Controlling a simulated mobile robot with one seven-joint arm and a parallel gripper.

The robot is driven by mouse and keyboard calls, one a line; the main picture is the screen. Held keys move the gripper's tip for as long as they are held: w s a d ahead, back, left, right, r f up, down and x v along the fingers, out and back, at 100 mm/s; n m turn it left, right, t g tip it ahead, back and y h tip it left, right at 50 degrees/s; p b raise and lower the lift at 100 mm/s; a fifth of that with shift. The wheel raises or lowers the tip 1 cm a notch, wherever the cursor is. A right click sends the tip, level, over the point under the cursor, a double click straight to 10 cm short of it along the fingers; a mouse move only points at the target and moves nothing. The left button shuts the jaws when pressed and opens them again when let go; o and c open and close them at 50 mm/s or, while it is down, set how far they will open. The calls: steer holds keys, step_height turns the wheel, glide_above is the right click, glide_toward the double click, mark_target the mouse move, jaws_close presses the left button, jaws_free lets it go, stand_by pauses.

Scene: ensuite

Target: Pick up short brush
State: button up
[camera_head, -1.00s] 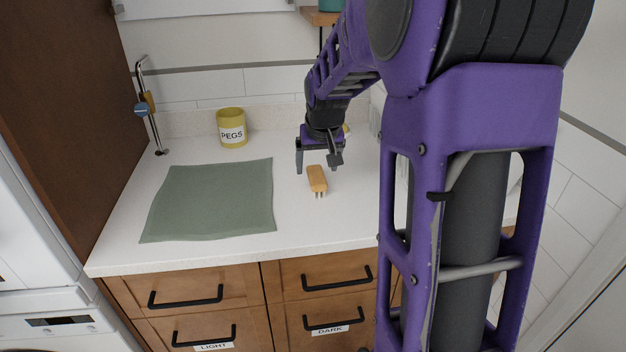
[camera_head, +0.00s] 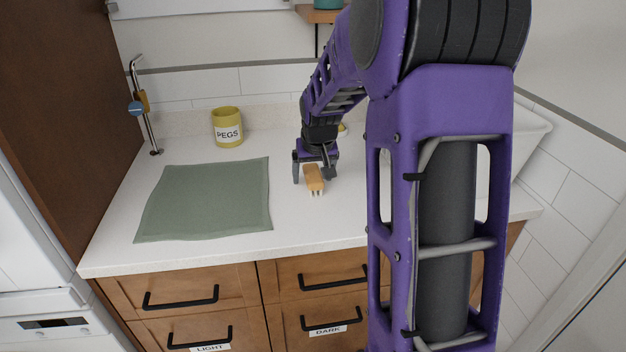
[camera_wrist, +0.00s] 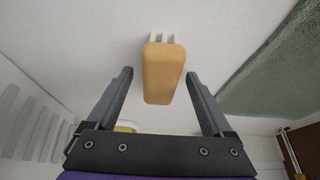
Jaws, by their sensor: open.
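The short brush (camera_head: 313,178) is a small orange-tan block with pale bristle tufts at its near end. It lies on the white countertop to the right of the green cloth. In the wrist view the brush (camera_wrist: 163,75) shows at the top centre, its lower end reaching between the tips of my fingers. My gripper (camera_head: 314,177) is open, one finger on each side of the brush's far end. In the wrist view my gripper (camera_wrist: 160,78) has a visible gap on both sides of the brush. I cannot tell its exact height above the counter.
The green cloth (camera_head: 205,198) lies flat on the left of the counter (camera_head: 300,225). A yellow pegs pot (camera_head: 227,127) stands behind it. A metal tap-like stand (camera_head: 145,105) is at the back left. A white basin (camera_head: 530,135) is at the right.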

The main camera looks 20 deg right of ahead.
steer(key=shift+f, duration=0.1)
jaws_close()
stand_by(0.5)
